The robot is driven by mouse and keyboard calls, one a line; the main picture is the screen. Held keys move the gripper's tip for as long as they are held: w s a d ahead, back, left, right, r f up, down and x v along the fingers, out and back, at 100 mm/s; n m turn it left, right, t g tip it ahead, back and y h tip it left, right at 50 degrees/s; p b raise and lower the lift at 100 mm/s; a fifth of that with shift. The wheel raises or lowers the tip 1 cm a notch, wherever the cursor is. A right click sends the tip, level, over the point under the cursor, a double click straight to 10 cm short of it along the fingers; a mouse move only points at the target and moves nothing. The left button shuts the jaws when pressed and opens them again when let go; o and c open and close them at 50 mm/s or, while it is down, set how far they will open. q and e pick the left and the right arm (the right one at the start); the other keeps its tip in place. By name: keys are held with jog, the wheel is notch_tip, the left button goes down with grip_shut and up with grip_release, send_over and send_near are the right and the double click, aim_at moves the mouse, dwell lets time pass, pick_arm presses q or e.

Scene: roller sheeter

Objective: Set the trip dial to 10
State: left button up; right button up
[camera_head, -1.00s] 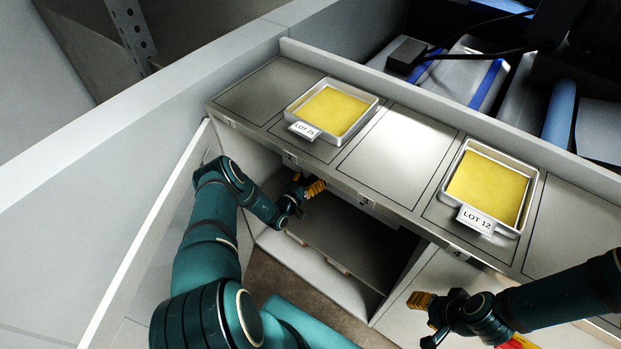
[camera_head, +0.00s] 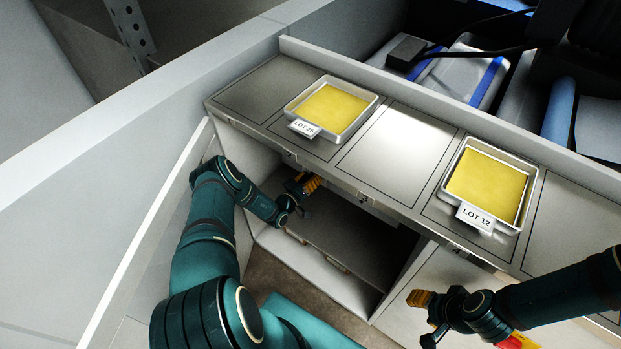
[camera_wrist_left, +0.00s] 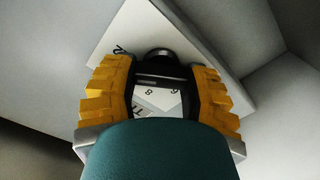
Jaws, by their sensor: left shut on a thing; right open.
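The trip dial (camera_wrist_left: 162,92) shows in the left wrist view between my gripper's fingers, with a dark knob part and a pale face. Figures on the face are partly readable, among them an 8 and what looks like an 11; no pointer setting can be read. My left gripper (camera_head: 306,186) is under the front edge of the counter, and its yellow fingers also show in the left wrist view (camera_wrist_left: 160,95), shut on the dial. In the head view the dial is hidden. My right gripper (camera_head: 425,317) is open and empty at the lower right.
The counter (camera_head: 398,150) carries two trays of yellow sheet: the LOT 25 tray (camera_head: 334,108) and the LOT 12 tray (camera_head: 489,187). An open shelf bay (camera_head: 350,235) lies below the counter. A pale side wall (camera_head: 150,230) stands close left of my left arm.

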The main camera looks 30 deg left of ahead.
pick_arm(q)
jog(key=n, duration=0.6)
jog(key=shift+a+n, duration=0.15)
jog(key=shift+n, duration=0.15)
jog(key=shift+w, duration=0.1)
dwell(0.4)
jog(key=o, duration=1.2)
jog(key=shift+f, duration=0.1)
jog(key=r, duration=0.9)
jog(key=shift+d+r, duration=0.2)
jog(key=shift+r, duration=0.05)
jog(key=shift+a+r, duration=0.15)
jog(key=shift+r, duration=0.15)
